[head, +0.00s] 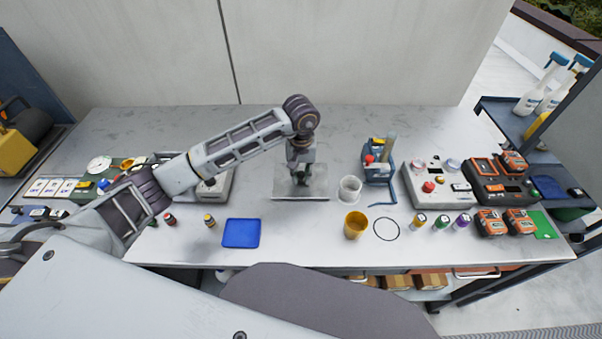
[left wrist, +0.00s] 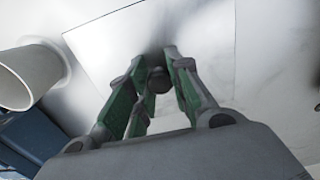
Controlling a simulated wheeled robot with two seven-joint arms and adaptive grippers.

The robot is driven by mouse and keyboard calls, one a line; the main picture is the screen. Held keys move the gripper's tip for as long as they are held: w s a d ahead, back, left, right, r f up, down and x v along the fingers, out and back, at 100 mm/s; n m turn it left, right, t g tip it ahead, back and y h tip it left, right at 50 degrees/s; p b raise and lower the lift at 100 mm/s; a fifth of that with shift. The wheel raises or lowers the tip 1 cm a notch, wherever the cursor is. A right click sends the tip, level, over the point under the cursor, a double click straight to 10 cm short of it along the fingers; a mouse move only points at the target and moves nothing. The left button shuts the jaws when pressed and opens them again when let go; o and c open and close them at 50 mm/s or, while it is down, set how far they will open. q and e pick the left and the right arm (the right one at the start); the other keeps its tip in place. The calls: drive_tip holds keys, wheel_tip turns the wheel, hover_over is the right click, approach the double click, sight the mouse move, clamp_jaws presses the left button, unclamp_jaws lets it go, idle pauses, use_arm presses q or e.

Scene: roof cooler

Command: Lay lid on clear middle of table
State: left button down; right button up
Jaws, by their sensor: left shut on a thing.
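The lid is a flat grey metal plate (head: 315,188) at the middle of the table in the head view. It also fills the middle of the left wrist view (left wrist: 110,55). My left gripper (head: 301,177) is above the plate, pointing down. In the left wrist view its green-padded fingers (left wrist: 157,82) are closed around a small dark round knob (left wrist: 158,78) on the plate. The plate looks flat and level, at or very near the table top; I cannot tell whether it touches. My right gripper is not in view.
The grey table (head: 190,250) has a white cup (head: 349,190) right of the plate, beside a blue tool caddy (head: 378,178). Devices and orange batteries (head: 491,222) stand at right.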

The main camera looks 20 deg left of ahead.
sight(301, 173)
use_arm(q)
drive_tip(key=shift+f, duration=0.15)
drive_tip(key=c, duration=1.6)
unclamp_jaws()
drive_tip(key=o, duration=0.3)
drive_tip(key=shift+r, duration=0.9)
wheel_tip(301, 173, up, 4)
drive_tip(key=shift+r, duration=0.1)
wheel_tip(301, 173, up, 4)
drive_tip(key=shift+b, duration=0.4)
drive_tip(key=shift+r, duration=1.15)
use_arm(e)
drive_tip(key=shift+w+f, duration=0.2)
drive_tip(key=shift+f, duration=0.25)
